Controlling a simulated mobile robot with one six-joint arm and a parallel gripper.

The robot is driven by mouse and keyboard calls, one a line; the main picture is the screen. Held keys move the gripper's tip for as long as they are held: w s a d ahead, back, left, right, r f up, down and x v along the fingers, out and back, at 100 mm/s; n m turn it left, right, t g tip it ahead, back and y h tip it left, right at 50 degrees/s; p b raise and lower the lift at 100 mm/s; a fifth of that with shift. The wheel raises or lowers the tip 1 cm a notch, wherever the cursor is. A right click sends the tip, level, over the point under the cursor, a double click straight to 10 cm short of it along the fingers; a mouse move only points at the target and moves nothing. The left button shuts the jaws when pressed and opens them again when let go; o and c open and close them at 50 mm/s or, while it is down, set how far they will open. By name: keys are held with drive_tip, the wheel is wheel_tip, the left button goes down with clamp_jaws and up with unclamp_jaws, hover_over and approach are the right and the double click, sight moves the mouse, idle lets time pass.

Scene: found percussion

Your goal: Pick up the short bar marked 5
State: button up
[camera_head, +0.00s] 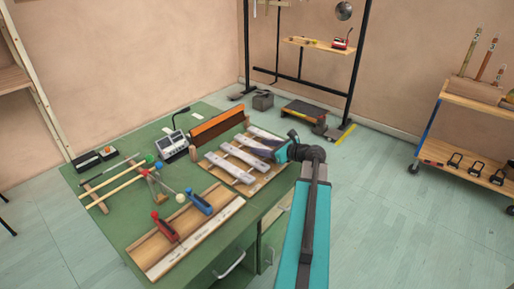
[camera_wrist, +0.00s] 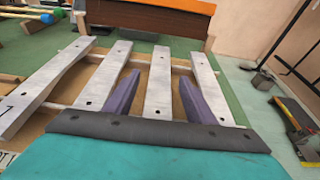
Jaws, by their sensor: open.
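Several pale grey bars lie side by side on a wooden frame (camera_wrist: 68,106). No 5 is legible on any bar. In the wrist view the leftmost bar (camera_wrist: 47,84) carries a mark like a 1 at its near end. To its right are a second bar (camera_wrist: 103,75), a third bar (camera_wrist: 158,88) and a rightmost bar (camera_wrist: 209,90). My gripper (camera_wrist: 160,80) is open and empty, with purple fingers on either side of the third bar in the picture. I cannot tell whether they touch it. In the head view my gripper (camera_head: 264,146) is over the far bars.
An orange-brown box (camera_head: 216,127) stands just behind the bars. A black rack stands behind and a wheeled cart at right.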

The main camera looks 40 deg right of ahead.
idle(0.5)
clamp_jaws()
drive_tip(key=shift+r, duration=0.1)
drive_tip(key=shift+r, duration=1.6)
drive_tip(key=s+a, duration=0.1)
drive_tip(key=s, duration=0.1)
drive_tip(key=s+a, duration=0.2)
drive_tip(key=s+a+r, duration=0.1)
drive_tip(key=s, duration=0.1)
drive_tip(key=shift+s+a, duration=0.4)
drive_tip(key=shift+w+d+r+p, duration=0.1)
drive_tip(key=shift+r+p, duration=0.05)
drive_tip(key=shift+p, duration=0.95)
drive_tip(key=shift+p, duration=1.2)
drive_tip(key=p, duration=0.3)
drive_tip(key=s+p, duration=0.1)
drive_tip(key=p, duration=0.2)
drive_tip(key=shift+s+a+r+p, duration=0.1)
drive_tip(key=shift+a+p, duration=0.15)
drive_tip(key=shift+p, duration=0.15)
